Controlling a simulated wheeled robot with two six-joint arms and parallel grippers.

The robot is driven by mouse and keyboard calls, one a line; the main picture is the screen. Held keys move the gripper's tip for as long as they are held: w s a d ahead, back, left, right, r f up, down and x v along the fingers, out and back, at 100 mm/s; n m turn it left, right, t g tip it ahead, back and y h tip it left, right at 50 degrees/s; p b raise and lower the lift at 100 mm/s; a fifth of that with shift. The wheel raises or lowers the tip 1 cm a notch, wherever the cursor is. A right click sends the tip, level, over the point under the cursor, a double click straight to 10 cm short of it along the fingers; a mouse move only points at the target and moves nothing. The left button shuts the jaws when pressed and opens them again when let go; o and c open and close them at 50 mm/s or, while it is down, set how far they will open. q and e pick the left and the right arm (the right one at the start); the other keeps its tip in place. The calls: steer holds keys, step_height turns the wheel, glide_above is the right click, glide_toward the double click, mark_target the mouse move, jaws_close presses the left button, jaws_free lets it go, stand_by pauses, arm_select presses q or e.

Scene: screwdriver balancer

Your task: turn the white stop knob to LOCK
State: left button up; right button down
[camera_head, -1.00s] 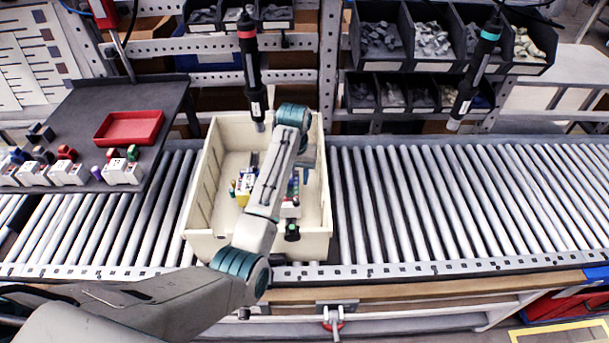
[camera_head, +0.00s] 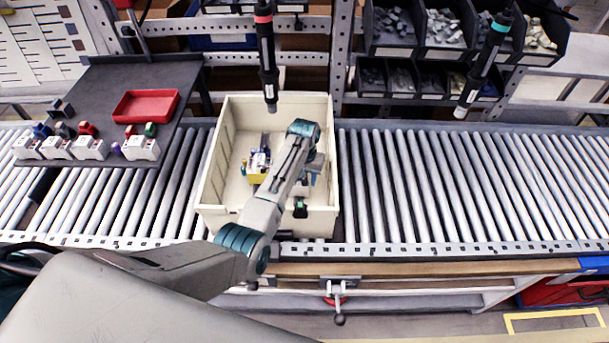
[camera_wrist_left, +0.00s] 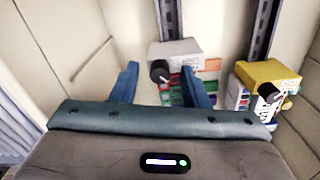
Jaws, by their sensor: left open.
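The wrist view shows a white block with a black knob (camera_wrist_left: 160,71) inside the cream crate (camera_head: 216,150). A yellow block (camera_wrist_left: 268,75) with another black knob lies to its right. My left gripper (camera_wrist_left: 161,72) is open, with its two blue fingers apart on either side of the white block's black knob in that picture. I cannot tell how far above it they are. In the head view my left arm reaches into the crate and hides part of its contents. No lettering reading LOCK is legible, and I cannot identify the white stop knob for certain.
A red tray (camera_head: 146,106) is on the dark table at left. A lever with a ball end (camera_head: 339,319) hangs below the front rail. The right-hand rollers are clear.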

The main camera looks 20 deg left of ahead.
arm_select(q)
steer(key=shift+w+f, duration=0.1)
steer(key=shift+c, duration=0.9)
jaws_close()
